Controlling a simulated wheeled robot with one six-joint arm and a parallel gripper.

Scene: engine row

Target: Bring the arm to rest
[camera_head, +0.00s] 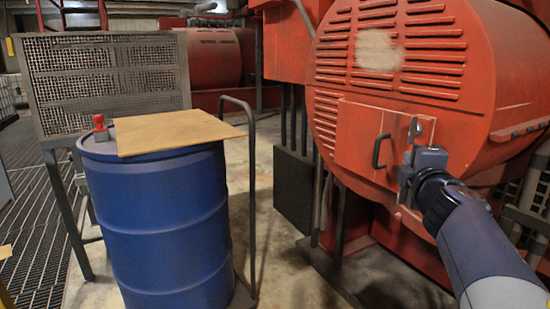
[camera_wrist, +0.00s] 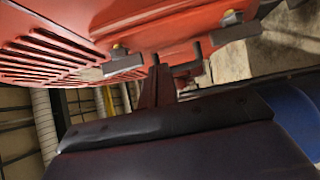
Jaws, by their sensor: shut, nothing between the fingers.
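My gripper (camera_head: 408,172) is at the right in the head view, at the end of my arm reaching in from the lower right. It is shut and empty. It is in front of the red machine's small door (camera_head: 358,135), just right of the door's black handle (camera_head: 379,151). I cannot tell whether it touches the door. In the wrist view a dark part of my arm's end fills the bottom, with the red machine (camera_wrist: 50,40) close above it.
The red louvred machine (camera_head: 470,85) stands close around my gripper. A blue drum (camera_head: 160,225) at left carries a brown board (camera_head: 175,132) and a small red item (camera_head: 100,128). A grey rail (camera_head: 252,200) stands beside it. Floor shows between drum and machine.

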